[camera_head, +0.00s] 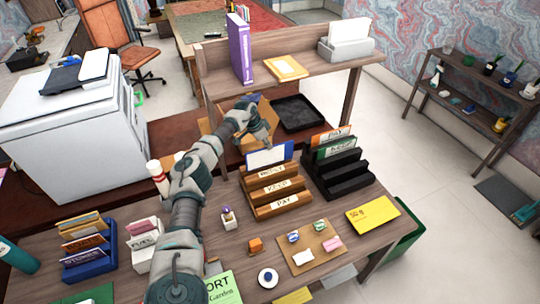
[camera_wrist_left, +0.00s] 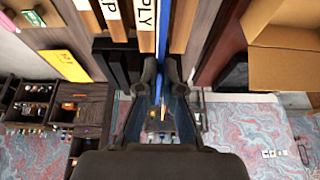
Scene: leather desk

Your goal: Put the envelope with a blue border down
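The envelope with a blue border (camera_head: 268,156) is white-faced and stands upright at the back of the brown wooden sorter (camera_head: 262,207), behind its top tier. Its lower part is hidden there. My left gripper (camera_head: 265,141) is at its top edge. In the left wrist view the envelope is a thin blue strip (camera_wrist_left: 164,35), seen nearly edge-on, running between the close-set fingertips (camera_wrist_left: 161,72). The left gripper looks shut on it. The sorter's tiers carry labels, the lowest reading PAY. My right gripper is not in view.
A black sorter (camera_head: 343,175) with envelopes stands right of the wooden one. A black tray (camera_head: 298,113) and an open cardboard box (camera_wrist_left: 285,45) lie behind. A yellow card (camera_head: 372,214), corkboard (camera_head: 311,246) and blue sorter (camera_head: 90,262) are on the desk.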

